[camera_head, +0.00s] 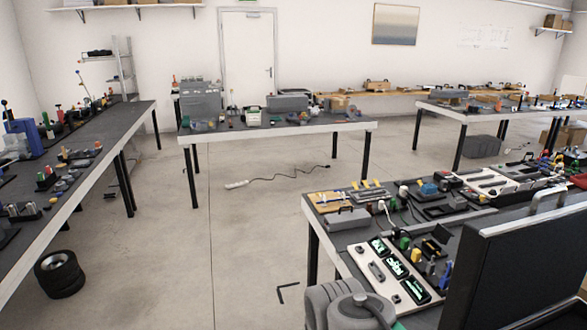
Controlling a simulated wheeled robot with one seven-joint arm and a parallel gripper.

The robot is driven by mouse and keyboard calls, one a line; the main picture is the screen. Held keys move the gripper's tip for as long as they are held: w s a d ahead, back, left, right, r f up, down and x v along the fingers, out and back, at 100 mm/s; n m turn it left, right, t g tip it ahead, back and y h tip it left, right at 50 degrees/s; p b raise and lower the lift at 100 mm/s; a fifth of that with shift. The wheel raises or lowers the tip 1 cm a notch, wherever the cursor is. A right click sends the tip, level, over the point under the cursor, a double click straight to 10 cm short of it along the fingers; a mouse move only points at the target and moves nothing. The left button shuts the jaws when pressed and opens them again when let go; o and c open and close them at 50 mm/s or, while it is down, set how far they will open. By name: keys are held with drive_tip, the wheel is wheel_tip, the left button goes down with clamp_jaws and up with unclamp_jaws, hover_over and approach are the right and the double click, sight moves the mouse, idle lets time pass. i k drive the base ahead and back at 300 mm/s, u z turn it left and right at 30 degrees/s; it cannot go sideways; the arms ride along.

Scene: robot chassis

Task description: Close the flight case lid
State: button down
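A large dark panel with a pale metal rim (520,265) stands raised at the lower right, on or beside the near right table. It looks like the flight case lid, standing open. A pale metal bar like a handle (547,197) sticks up at its top edge. The right and lower parts of the lid run out of the picture, and I cannot make out the case body or the hinge. A rounded grey part of my arm shows at the bottom centre, left of the lid. My gripper is not in view.
The near right table (335,243) is crowded with panels, tools and small parts just left of and behind the lid. More tables stand left and behind. A black wheel (59,274) and a power strip (237,184) lie on the floor. The middle floor is mostly clear.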

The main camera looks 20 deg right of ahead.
sight(512, 267)
drive_tip(key=z, duration=0.3)
drive_tip(key=i, duration=1.4)
drive_tip(key=z, duration=0.1)
